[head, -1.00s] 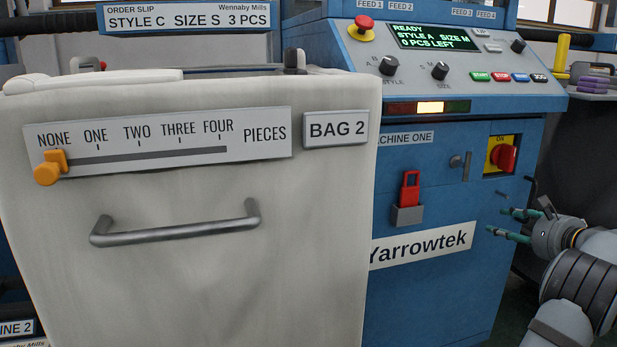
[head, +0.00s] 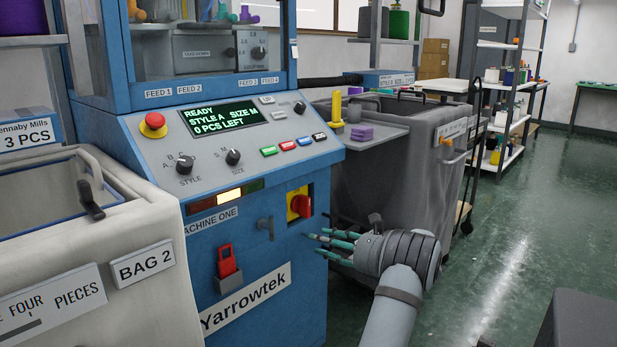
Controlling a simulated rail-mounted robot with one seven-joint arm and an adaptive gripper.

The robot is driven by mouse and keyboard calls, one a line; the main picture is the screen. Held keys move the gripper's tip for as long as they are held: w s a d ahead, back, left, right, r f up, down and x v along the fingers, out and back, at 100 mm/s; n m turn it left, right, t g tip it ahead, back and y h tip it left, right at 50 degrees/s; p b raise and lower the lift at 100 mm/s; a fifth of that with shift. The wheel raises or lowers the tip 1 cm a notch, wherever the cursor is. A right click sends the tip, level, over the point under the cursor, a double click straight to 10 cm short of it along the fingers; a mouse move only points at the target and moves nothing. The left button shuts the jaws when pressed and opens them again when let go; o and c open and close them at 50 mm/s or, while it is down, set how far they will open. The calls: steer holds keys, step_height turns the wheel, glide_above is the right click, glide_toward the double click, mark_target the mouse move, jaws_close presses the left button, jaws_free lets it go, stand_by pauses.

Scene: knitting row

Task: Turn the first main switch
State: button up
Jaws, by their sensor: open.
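The main switch is a red knob (head: 301,206) on a yellow plate (head: 292,195), on the front of the blue machine (head: 262,330) labelled MACHINE ONE. The plate's lettering cannot be read now. My gripper (head: 322,244) is open and empty. Its green-tipped fingers point left toward the machine front, a little below and right of the red knob, and look apart from it. The exact gap in depth is hard to tell.
The sloped panel holds a red stop button (head: 153,124), knobs and a screen (head: 225,122) reading READY. A pale bin (head: 150,306) marked BAG 2 stands at front left. A grey bin (head: 396,160) stands behind my gripper. Green floor (head: 525,215) is open at right.

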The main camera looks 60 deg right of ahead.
mark_target(308, 210)
steer(key=s+d+r+m+t+h+p, duration=0.1)
steer(key=s+r+m+p, duration=0.2)
steer(key=r+m+p, duration=0.3)
steer(key=shift+n, duration=0.5)
steer(key=w, duration=0.3)
steer(key=w+d, duration=0.1)
steer(key=w, duration=0.2)
steer(key=w+d, duration=0.1)
steer(key=w, duration=0.2)
steer(key=shift+w+b, duration=0.4)
steer(key=c, duration=0.3)
jaws_close()
steer(key=shift+w, duration=0.1)
